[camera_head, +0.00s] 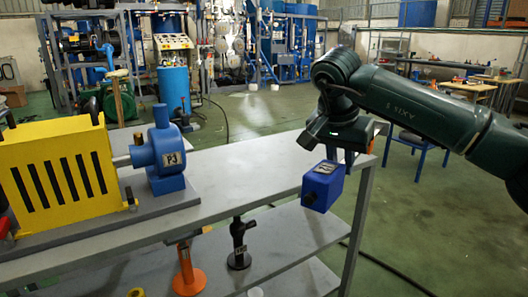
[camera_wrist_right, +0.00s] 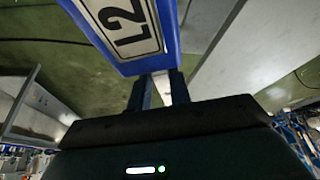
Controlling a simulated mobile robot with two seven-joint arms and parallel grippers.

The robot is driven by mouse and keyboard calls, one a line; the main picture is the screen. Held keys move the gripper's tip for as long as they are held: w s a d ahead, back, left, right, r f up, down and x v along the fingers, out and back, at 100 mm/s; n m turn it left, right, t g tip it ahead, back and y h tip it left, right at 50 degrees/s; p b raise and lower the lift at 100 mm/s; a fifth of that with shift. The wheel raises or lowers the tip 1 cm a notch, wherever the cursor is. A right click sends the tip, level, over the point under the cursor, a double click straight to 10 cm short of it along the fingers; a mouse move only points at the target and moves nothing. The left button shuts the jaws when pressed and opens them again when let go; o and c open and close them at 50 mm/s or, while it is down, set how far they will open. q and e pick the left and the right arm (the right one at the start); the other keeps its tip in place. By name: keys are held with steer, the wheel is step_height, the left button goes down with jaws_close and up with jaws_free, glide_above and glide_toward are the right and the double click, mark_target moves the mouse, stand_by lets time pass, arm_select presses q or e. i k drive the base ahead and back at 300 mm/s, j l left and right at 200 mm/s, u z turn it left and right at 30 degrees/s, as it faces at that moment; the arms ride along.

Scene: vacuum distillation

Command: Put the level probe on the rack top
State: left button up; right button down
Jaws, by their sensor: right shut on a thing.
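The level probe (camera_head: 327,192) is a blue box with a pale label on top. The label reads L2 in the right wrist view (camera_wrist_right: 122,25). My right gripper (camera_head: 340,155) is shut on it and holds it from behind and above, slightly tilted. The right wrist view shows both fingers (camera_wrist_right: 157,90) against the blue body. The probe overlaps the front edge of the rack top (camera_head: 250,160) near its right end in the head view. I cannot tell its height over that edge. My left gripper is not in view.
A yellow machine (camera_head: 60,170) and a blue pump marked P3 (camera_head: 163,155) stand on the left of the rack top. An orange stand (camera_head: 187,272) and a black fitting (camera_head: 238,245) are on the shelf below. The middle and right of the top are bare.

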mark_target(283, 154)
steer(key=i+j, duration=0.85)
